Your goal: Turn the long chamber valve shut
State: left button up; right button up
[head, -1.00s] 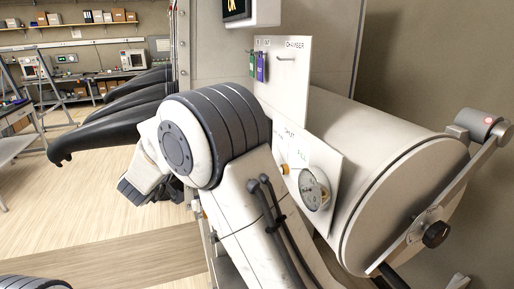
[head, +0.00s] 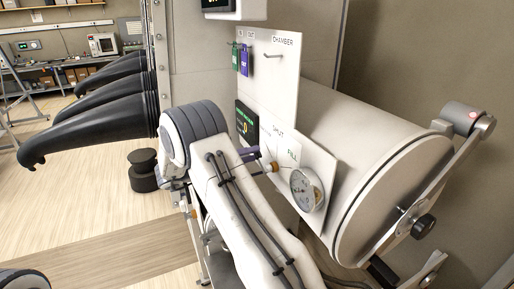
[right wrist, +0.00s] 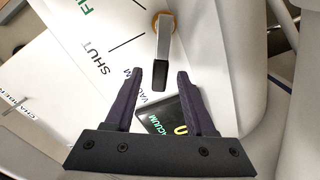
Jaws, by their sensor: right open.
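The chamber valve shows in the right wrist view as a grey lever (right wrist: 164,47) with a black tip, on a brass hub. The panel behind reads FILL, SHUT and VACUUM. The lever points from the hub toward my gripper, on the VACUUM side, away from the SHUT mark. My right gripper (right wrist: 158,78) is open, its dark purple fingers on either side of the black tip, with gaps to both. In the head view the brass hub (head: 272,168) shows right of a purple finger; my arm hides much of the gripper. My left gripper is not in view.
A round gauge (head: 306,189) sits on the panel below the valve. The long white chamber (head: 365,135) with its end door and latch arm (head: 455,160) lies to the right. Green and purple tags (head: 245,60) hang above. Black gloves (head: 90,115) stick out at left.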

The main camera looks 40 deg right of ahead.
jog(key=shift+p+x, duration=0.45)
jog(key=shift+x, duration=1.15)
grip_shut()
